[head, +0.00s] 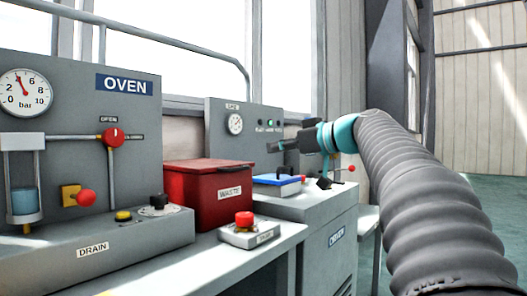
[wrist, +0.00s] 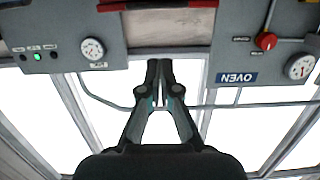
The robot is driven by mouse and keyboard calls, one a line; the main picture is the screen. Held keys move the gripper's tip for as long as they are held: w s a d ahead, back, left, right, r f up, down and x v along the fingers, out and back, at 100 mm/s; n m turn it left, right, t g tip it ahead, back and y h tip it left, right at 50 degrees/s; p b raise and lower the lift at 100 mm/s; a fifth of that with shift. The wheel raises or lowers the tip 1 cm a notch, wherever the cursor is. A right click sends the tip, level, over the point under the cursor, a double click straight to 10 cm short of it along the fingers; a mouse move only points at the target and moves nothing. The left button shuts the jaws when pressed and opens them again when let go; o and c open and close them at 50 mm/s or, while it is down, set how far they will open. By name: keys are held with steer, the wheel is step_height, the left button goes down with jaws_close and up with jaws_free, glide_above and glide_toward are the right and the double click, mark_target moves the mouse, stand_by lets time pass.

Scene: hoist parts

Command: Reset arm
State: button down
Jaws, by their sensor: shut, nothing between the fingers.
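My arm, in a grey ribbed sleeve, reaches in from the right of the head view. My gripper (head: 272,146) is at its end, pointing left in front of the grey panel with a small gauge (head: 236,124). In the wrist view my gripper (wrist: 159,62) has its two fingertips together with nothing between them. That view is upside down, with the small gauge (wrist: 93,49) to the left of the fingers and the OVEN panel (wrist: 237,78) to the right. The gripper appears apart from the panels and the bench things.
A red WASTE box (head: 207,196) stands on the bench. A blue-topped tray (head: 277,180) lies below my gripper. A red button box (head: 248,233) sits at the front. The OVEN panel (head: 70,105) carries a red valve knob (head: 113,136). Open floor (head: 480,195) lies at right.

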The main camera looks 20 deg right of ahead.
steer(key=shift+s+d, duration=0.25)
steer(key=shift+s, duration=0.15)
steer(key=s+d+f+m+g+h, duration=0.1)
steer(key=f+m+h, duration=0.1)
steer(key=f, duration=0.5)
steer(key=s+d+f+m+g+h, duration=0.1)
steer(key=f+m+h, duration=0.1)
steer(key=f+m, duration=0.2)
steer(key=s+d+f+m+g+h, duration=0.1)
steer(key=f+m+g, duration=0.1)
steer(key=f, duration=0.8)
steer(key=shift+s+d+m+h+p, duration=0.15)
steer(key=shift+s+m+h+p, duration=0.2)
steer(key=shift+m, duration=0.55)
steer(key=s+a+f+g+h+p, duration=0.1)
steer(key=s+a+f, duration=0.2)
steer(key=s+f, duration=0.2)
steer(key=s+a+f+n+g+h+p, duration=0.1)
steer(key=s+f, duration=0.4)
steer(key=s, duration=0.7)
steer(key=s+a+f+n+g+h+p, duration=0.1)
steer(key=s+a+f+h+p, duration=0.1)
steer(key=s+a+f, duration=0.3)
steer(key=shift+s+a+f+g+p, duration=0.3)
steer(key=shift+s+a+p, duration=0.35)
steer(key=shift+s, duration=1.55)
